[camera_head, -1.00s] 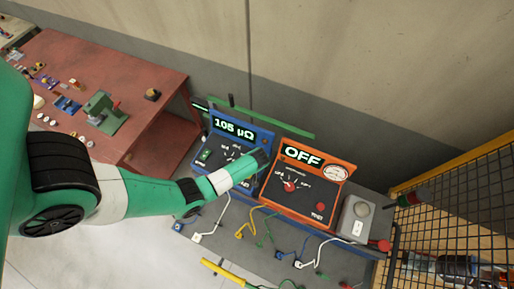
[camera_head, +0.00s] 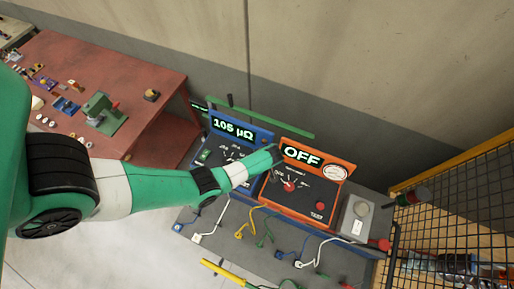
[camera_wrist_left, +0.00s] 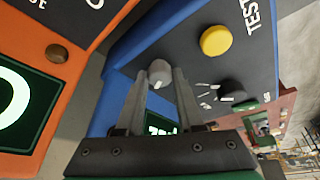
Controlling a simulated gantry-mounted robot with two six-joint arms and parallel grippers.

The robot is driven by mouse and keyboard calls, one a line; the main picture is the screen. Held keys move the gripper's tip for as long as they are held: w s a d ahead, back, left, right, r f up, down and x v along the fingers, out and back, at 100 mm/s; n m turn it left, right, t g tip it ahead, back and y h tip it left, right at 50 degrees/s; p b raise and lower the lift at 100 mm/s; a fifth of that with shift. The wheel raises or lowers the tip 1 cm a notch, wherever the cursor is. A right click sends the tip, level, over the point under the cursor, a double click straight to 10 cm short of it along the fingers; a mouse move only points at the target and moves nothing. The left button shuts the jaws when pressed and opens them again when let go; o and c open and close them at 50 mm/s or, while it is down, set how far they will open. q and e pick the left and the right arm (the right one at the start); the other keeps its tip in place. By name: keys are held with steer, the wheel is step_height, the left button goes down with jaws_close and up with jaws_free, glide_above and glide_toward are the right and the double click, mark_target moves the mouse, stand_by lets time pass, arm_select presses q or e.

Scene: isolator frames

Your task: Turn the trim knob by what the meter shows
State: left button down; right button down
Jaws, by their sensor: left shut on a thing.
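The blue meter (camera_head: 232,125) stands on the grey bench, and its green display reads about 105 µΩ. My left gripper (camera_wrist_left: 155,78) reaches over its right side, and its tips are mostly hidden in the head view. In the left wrist view its two fingers are shut on a grey trim knob (camera_wrist_left: 160,69) on the blue meter's dark panel. A yellow TEST button (camera_wrist_left: 216,40) and a black selector knob (camera_wrist_left: 232,89) sit to the right of it. My right gripper is in neither view.
An orange meter (camera_head: 325,158) reading OFF stands close beside the blue one. A grey box (camera_head: 357,219) is at its right. Coloured leads (camera_head: 243,228) lie on the bench front. A red table (camera_head: 150,75) is at left, a mesh fence (camera_head: 470,220) at right.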

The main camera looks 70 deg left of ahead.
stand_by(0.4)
arm_select(q)
steer(key=c, duration=0.5)
jaws_free()
steer(key=shift+w+d+r, duration=0.15)
steer(key=shift+d+r, duration=0.1)
steer(key=shift+r, duration=0.35)
steer(key=v, duration=1)
steer(key=shift+d+r, duration=0.1)
steer(key=shift+r, duration=0.05)
